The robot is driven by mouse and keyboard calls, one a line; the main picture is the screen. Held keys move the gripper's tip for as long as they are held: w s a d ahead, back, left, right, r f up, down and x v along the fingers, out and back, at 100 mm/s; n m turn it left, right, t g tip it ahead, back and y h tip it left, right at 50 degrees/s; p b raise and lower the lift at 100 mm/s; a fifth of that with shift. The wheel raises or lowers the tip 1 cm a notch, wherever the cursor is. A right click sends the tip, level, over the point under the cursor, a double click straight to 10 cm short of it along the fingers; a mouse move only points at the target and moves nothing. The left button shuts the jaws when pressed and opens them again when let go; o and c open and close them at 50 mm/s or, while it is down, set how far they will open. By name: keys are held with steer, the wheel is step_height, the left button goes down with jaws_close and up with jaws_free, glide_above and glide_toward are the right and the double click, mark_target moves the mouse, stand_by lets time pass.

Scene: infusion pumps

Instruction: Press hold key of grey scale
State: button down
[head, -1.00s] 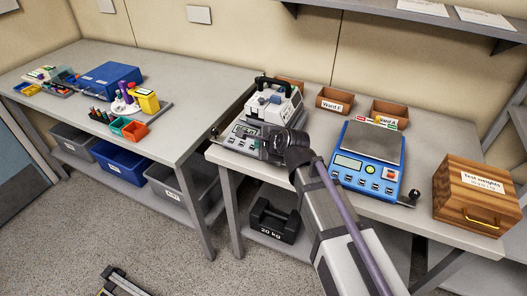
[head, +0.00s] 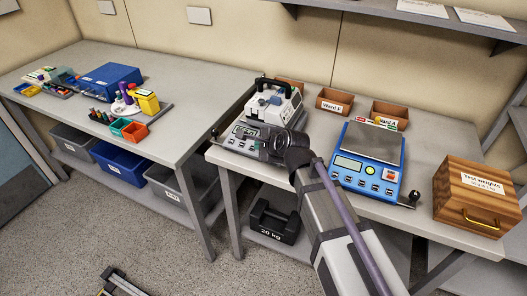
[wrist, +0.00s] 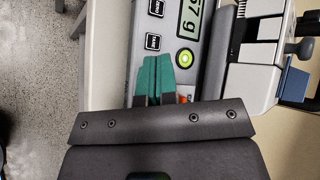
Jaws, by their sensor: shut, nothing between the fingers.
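The grey scale (head: 233,142) stands at the left end of the right-hand table, with a white and grey pump (head: 273,103) on its pan. My gripper (head: 256,144) is over the scale's front panel and hides part of it. In the wrist view my gripper (wrist: 154,62) has its teal fingers shut together with nothing between them. I cannot tell whether the tips touch.
A blue scale (head: 365,170) stands to the right, with a wooden test weights box (head: 475,197) beyond it. Small brown bins (head: 334,102) line the back. A gap separates this table from the left table (head: 60,105).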

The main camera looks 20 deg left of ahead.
stand_by(0.6)
steer(key=shift+w+f+b, duration=0.1)
steer(key=shift+f+b, duration=0.3)
steer(key=shift+w+f+b, duration=0.1)
steer(key=shift+f+b, duration=0.2)
stand_by(0.4)
steer(key=shift+s+r+p, duration=0.2)
steer(key=shift+r+p, duration=0.55)
steer(key=r+p, duration=0.2)
steer(key=s+r+p, duration=0.1)
steer(key=r+p, duration=0.1)
steer(key=shift+s+a+r+p, duration=0.1)
steer(key=shift+s+r+p, duration=0.05)
steer(key=shift+r+p, duration=0.25)
